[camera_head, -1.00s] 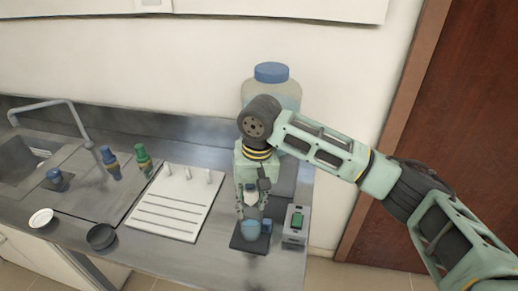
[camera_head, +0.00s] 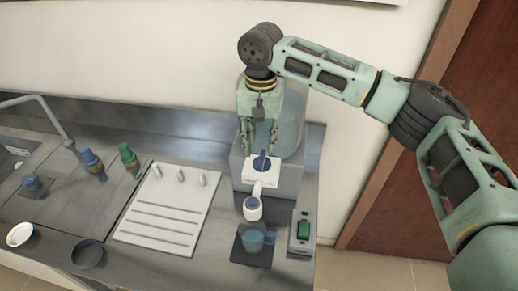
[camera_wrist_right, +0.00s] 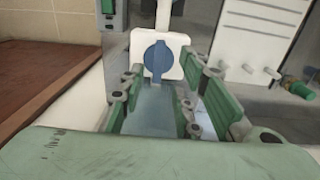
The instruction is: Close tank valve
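The tank (camera_head: 291,128) stands on a grey stand at the back of the counter, mostly hidden behind my right arm. Its white valve has a blue handle (camera_head: 262,161) on top and a spout (camera_head: 252,208) pointing toward the front. My right gripper (camera_head: 260,150) points down just behind and above the handle. In the right wrist view the blue handle (camera_wrist_right: 158,58) lies ahead of the spread fingers, and the right gripper (camera_wrist_right: 157,98) is open and empty. My left gripper is not in view.
A blue beaker (camera_head: 252,241) sits on a dark pad below the spout. A box with a green switch (camera_head: 303,231) stands to the right.

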